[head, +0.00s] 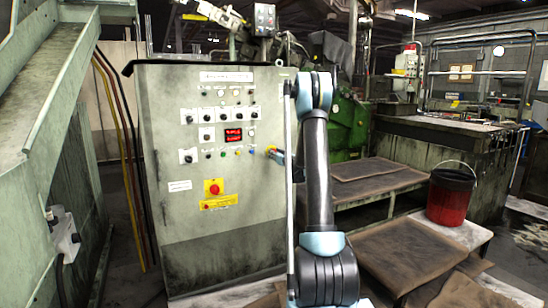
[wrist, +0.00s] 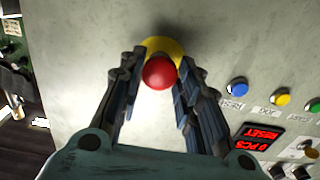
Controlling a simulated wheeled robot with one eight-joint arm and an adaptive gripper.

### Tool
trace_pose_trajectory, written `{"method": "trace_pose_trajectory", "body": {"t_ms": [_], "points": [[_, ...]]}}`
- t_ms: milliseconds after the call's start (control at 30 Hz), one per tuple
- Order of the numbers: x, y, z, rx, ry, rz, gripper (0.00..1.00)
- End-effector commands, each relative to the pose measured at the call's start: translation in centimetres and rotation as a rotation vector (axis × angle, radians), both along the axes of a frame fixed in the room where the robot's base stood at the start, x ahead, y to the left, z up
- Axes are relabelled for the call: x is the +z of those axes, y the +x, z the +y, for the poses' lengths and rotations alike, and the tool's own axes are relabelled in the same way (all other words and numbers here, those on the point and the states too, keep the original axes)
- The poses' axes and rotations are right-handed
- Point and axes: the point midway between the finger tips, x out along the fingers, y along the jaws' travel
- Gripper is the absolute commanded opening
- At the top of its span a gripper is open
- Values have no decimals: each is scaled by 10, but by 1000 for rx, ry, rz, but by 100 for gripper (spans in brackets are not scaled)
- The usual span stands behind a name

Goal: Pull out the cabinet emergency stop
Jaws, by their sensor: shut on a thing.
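The grey cabinet (head: 160,130) stands at the left centre in the head view. A red mushroom knob (wrist: 159,72) with a yellow collar (wrist: 165,47) sticks out of its panel in the wrist view. My gripper (wrist: 158,75) is shut on this knob, one dark finger on each side. In the head view my gripper (head: 277,155) is at the cabinet's right front edge and hides this knob. Another red button (head: 214,187) on a yellow plate sits lower on the cabinet front, apart from my gripper.
A red counter display (head: 233,135) and small coloured buttons are beside the held knob; a blue button (wrist: 237,85) is nearest in the wrist view. A low bench (head: 375,190) and a red bucket (head: 451,195) stand to the right. A sloped green chute (head: 45,75) is at the left.

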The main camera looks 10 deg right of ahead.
Motion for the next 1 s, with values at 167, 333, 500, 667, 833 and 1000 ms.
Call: {"method": "trace_pose_trajectory", "body": {"t_ms": [167, 333, 500, 667, 833, 1000], "points": [[-1, -2, -1, -1, -1, 1, 3], [-1, -2, -1, -1, -1, 1, 52], [-1, -2, -1, 0, -1, 0, 52], [0, -3, -1, -1, -1, 0, 52], [0, -19, -6, -1, 0, 1, 52], [-1, -49, -16, -2, 0, 1, 52]]}}
